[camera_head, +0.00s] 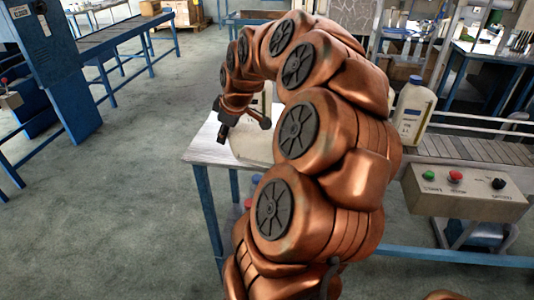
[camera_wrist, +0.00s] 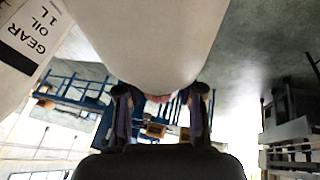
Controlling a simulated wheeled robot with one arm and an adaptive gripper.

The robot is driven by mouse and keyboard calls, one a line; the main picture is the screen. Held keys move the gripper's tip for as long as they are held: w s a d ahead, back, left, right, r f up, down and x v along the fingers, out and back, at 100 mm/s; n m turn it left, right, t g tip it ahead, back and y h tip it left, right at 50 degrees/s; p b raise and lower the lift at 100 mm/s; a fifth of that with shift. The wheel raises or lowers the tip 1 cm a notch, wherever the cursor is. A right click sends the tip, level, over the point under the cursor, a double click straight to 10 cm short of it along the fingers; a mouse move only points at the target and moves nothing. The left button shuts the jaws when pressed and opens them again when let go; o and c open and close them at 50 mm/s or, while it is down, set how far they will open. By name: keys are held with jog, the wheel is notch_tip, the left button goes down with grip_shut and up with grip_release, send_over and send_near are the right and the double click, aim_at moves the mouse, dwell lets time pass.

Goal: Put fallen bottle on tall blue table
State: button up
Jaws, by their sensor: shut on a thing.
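My gripper (camera_wrist: 159,105) is shut on a white bottle (camera_wrist: 150,40), which fills the upper middle of the wrist view between the two fingers. In the head view my gripper (camera_head: 238,121) is over the left part of a tall blue-legged table (camera_head: 208,150) with a pale top. The white bottle (camera_head: 252,146) shows beside it there, low over the tabletop and partly hidden by my arm. I cannot tell whether it touches the top. A second white bottle, labelled "GEAR OIL 1L" (camera_wrist: 28,40), is close by at the left in the wrist view.
A white bottle with a blue cap (camera_head: 413,108) stands by the roller conveyor (camera_head: 460,148) at the right. A control box (camera_head: 465,190) with buttons is in front of it. Bottle caps (camera_head: 255,180) show below the tabletop. The floor (camera_head: 120,200) at the left is clear.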

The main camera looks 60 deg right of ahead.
jog(key=s+d+r+n, duration=0.1)
jog(key=s+d, duration=0.5)
jog(key=s, duration=0.4)
jog(key=shift+y, duration=0.3)
jog(key=shift+w+d+f+p, duration=0.25)
jog(key=shift+w+f+p, duration=0.8)
jog(key=shift+w, duration=1.55)
jog(key=shift+w+d+f+p, duration=0.3)
jog(key=shift+w+f+p, duration=0.3)
jog(key=shift+w+p, duration=1.4)
jog(key=shift+w+d+f+p, duration=0.25)
jog(key=shift+w+f+p, duration=0.5)
jog(key=shift+w, duration=2.4)
jog(key=o, duration=1.2)
jog(key=shift+c, duration=0.2)
jog(key=b+v, duration=0.3)
jog(key=v, duration=0.9)
jog(key=shift+b, duration=0.4)
